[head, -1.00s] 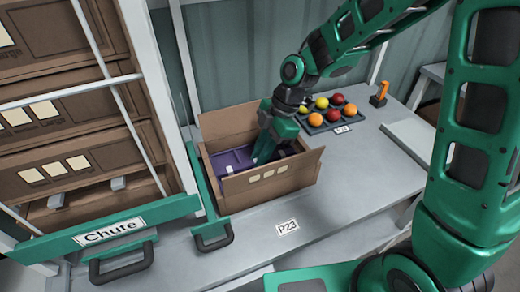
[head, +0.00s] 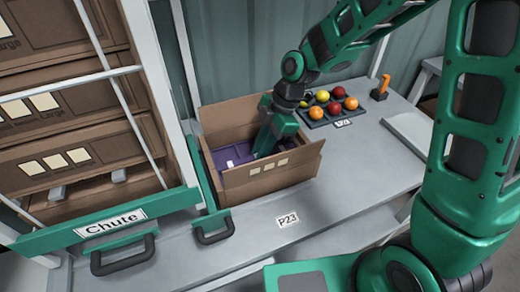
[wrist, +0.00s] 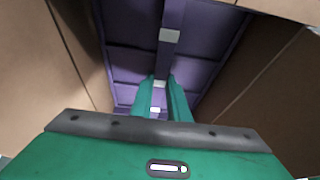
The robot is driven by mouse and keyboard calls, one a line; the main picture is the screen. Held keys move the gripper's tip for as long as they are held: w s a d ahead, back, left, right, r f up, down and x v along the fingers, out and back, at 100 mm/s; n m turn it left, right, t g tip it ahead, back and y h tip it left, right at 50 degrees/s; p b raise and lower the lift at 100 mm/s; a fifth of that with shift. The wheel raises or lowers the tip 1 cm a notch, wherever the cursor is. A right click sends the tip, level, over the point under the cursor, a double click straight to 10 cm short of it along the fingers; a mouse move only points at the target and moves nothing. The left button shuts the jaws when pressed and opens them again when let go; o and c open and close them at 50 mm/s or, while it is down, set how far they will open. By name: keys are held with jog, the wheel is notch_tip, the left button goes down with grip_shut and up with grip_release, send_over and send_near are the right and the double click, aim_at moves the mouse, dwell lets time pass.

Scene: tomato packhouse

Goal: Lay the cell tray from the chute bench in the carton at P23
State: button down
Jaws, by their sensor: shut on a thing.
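The purple cell tray (head: 232,154) lies inside the open brown carton (head: 270,183), which stands on the bench behind the P23 label (head: 288,221). In the head view the carton's near wall hides part of the tray. My gripper (head: 262,152) reaches down into the carton. In the wrist view my gripper (wrist: 160,95) is shut on a divider in the middle of the tray (wrist: 130,64). The tray looks roughly level, with carton walls on both sides. I cannot tell whether it touches the carton floor.
Right of the carton, a dark tray (head: 318,124) holds several coloured tomatoes. An orange-handled tool (head: 382,86) stands beyond it.

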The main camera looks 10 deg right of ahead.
jog(key=shift+f, duration=0.5)
jog(key=c, duration=1.6)
grip_release()
jog(key=c, duration=0.3)
jog(key=shift+c, duration=0.2)
jog(key=shift+r, duration=0.1)
jog(key=shift+r, duration=4.1)
jog(key=shift+d, duration=0.1)
